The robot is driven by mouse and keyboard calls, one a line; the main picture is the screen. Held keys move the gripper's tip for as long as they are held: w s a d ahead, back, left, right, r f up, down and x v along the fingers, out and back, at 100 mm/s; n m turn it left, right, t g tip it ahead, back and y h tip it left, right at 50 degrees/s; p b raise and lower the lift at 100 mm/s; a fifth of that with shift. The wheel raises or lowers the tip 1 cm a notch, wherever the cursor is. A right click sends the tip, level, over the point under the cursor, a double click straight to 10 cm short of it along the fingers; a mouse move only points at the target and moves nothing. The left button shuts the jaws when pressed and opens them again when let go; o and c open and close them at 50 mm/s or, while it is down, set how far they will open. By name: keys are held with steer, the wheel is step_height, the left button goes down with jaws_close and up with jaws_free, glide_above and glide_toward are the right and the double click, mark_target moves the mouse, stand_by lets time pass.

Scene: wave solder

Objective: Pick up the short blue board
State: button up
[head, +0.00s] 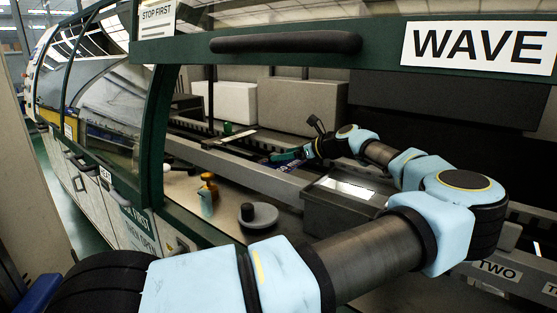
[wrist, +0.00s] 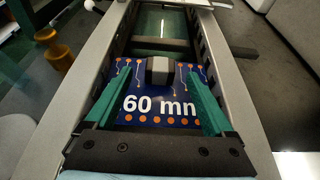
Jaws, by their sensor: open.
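I cannot tell whether the fingers touch the board. In the head view my gripper (head: 287,157) is low over the conveyor, and only a little blue shows beside it.
Grey rails (wrist: 88,75) run along both sides of the board. A dark crossbar (wrist: 160,46) lies beyond it, with a green-tinted panel farther on. An orange-capped bottle (head: 207,194) and a round grey object (head: 259,214) stand in front of the conveyor. The dark green hood frame (head: 290,42) is overhead.

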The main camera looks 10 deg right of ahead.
steer(key=shift+x, duration=0.95)
jaws_close()
